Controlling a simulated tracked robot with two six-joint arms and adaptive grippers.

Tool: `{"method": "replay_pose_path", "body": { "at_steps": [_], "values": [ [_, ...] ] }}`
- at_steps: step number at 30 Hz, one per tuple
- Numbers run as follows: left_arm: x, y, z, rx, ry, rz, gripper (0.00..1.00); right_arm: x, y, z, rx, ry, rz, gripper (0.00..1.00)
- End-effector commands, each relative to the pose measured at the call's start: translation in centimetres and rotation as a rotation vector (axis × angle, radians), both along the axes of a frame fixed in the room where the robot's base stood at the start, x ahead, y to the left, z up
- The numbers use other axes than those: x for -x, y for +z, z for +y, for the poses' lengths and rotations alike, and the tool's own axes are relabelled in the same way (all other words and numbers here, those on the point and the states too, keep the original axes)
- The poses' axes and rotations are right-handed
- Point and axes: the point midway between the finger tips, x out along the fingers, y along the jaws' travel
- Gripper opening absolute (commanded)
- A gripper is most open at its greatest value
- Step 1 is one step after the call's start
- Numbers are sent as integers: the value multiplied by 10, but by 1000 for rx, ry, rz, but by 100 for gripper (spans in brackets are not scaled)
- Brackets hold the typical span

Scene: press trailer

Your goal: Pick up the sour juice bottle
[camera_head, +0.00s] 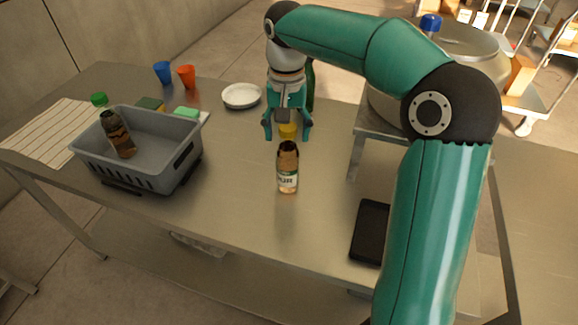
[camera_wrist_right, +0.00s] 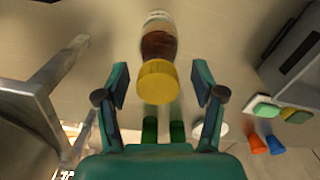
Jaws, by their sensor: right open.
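The juice bottle with a yellow cap and pale label (camera_head: 288,168) stands upright on the metal table, near its middle. My right gripper (camera_head: 287,132) is open at the bottle's top, with its fingers on either side of the yellow cap in the head view. In the right wrist view the bottle (camera_wrist_right: 158,45) lies ahead between the two open fingers (camera_wrist_right: 160,88), with a gap on each side of the cap. The lower bottle is clear of the fingers. My left gripper is not in view.
A grey crate (camera_head: 183,172) at the left holds a green-capped bottle (camera_head: 118,132). A white plate (camera_head: 241,96), orange cup (camera_head: 186,77) and blue cup (camera_head: 163,72) stand behind. A black flat object (camera_head: 369,232) lies at the right front, and a large metal pot (camera_head: 466,50) stands back right.

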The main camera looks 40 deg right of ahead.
Motion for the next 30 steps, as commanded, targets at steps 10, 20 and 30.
{"method": "replay_pose_path", "body": {
  "at_steps": [10, 20, 30],
  "values": [
    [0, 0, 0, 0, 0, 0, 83, 0, 0, 0, 1, 0, -1, 43],
    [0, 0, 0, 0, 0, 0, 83, 0, 0, 0, 1, 0, -1, 0],
    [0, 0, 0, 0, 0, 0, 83, 0, 1, 0, 0, -1, -3, 0]
  ]
}}
